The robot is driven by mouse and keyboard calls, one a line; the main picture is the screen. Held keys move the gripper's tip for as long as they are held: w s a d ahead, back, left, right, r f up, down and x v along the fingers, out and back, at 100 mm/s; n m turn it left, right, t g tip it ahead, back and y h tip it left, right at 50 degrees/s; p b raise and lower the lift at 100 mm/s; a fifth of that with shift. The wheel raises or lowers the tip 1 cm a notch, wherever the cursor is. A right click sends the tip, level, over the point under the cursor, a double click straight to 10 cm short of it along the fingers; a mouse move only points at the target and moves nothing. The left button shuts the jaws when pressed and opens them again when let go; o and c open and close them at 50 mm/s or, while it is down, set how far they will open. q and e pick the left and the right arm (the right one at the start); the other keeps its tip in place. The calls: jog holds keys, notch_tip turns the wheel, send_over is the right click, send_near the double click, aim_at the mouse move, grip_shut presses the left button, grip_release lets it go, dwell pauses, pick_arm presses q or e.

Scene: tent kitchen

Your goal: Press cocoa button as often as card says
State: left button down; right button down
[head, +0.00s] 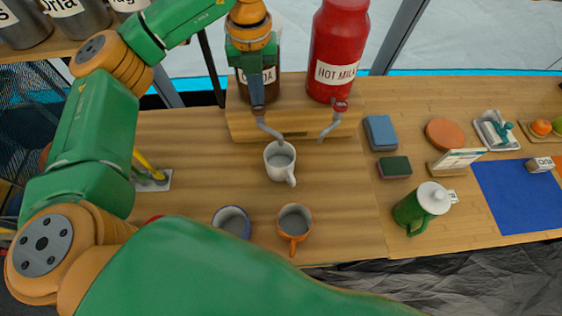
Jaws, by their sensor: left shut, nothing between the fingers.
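The cocoa dispenser (272,93) is a dark brown container at the back on a wooden stand, its label partly covered by my left gripper. My left gripper (258,108) points down in front of it, shut and empty, close to the top of the grey spout (268,128). The cocoa button is hidden behind the gripper, so I cannot tell whether they touch. A white mug (280,172) stands upright below the spout. A small card (460,159) leans in a wooden holder at the right, its writing too small to read. My right gripper is out of view.
A red hot milk dispenser (338,50) stands right of the cocoa. A blue-rimmed mug (232,221) and an orange mug (294,222) stand near the front edge. A green lidded jug (420,207), sponges and a blue mat (510,200) are at the right.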

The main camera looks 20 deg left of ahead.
aim_at(258, 108)
pick_arm(q)
jog(key=shift+f+b, duration=1.2)
jog(key=shift+f, duration=0.35)
jog(key=shift+r, duration=0.1)
jog(key=shift+r+p, duration=1.3)
jog(key=shift+r, duration=0.2)
notch_tip(258, 108, up, 6)
jog(key=p, duration=0.5)
